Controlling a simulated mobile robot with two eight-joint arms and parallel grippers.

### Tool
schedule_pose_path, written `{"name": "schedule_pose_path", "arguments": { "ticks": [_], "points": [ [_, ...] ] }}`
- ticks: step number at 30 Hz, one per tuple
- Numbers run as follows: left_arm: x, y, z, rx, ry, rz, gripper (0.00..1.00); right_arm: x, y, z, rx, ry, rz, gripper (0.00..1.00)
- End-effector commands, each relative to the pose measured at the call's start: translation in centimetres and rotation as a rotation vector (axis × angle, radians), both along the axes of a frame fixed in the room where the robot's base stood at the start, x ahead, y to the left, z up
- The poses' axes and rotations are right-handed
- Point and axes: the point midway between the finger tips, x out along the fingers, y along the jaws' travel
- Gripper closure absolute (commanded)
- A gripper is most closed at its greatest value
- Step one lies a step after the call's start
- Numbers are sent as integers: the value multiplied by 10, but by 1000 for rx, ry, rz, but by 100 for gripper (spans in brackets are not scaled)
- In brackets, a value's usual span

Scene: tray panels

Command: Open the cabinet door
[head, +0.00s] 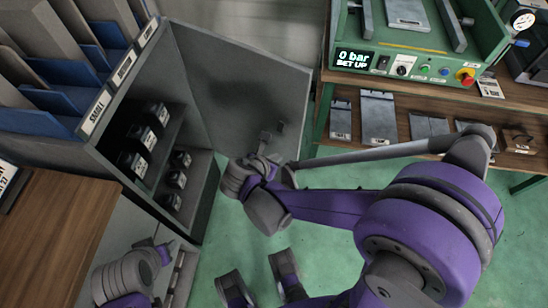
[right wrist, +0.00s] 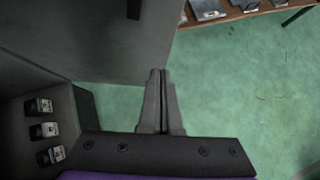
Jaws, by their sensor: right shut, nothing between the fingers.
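The grey cabinet (head: 204,195) stands at the left in the head view. Its grey door (head: 235,85) stands wide open, swung out to the right from the far side. The door also fills the upper left of the right wrist view (right wrist: 70,40). A short dark bar (right wrist: 133,8) shows on its face there. My right gripper (head: 266,146) is in front of the door's visible face, near its lower part. Its fingers (right wrist: 161,75) are together with nothing between them; I cannot tell if they touch the door.
Several small black boxes (head: 158,113) sit on the cabinet shelves. Blue and grey bins (head: 52,100) stand on top. A wooden bench (head: 445,98) with a green machine (head: 430,55) stands beyond the door to the right. Green floor (right wrist: 235,85) is open beside the door.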

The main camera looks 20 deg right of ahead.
Motion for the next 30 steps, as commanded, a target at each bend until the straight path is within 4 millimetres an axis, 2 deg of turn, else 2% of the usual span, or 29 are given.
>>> {"name": "schedule_pose_path", "arguments": {
  "ticks": [3,8,12,16,30],
  "points": [
    [0,0,-9,0,3,0,50,12,-17,-22,1,0,-5,100],
    [0,0,-16,0,5,0,50,25,-35,-42,2,-1,-6,100],
    [0,0,-14,0,5,0,50,38,-52,-38,2,-2,-6,100],
    [0,0,-14,0,5,0,50,44,-60,-38,3,-1,-4,100],
    [0,0,-15,0,5,0,50,48,-65,-38,3,-1,-3,100]
  ]
}}
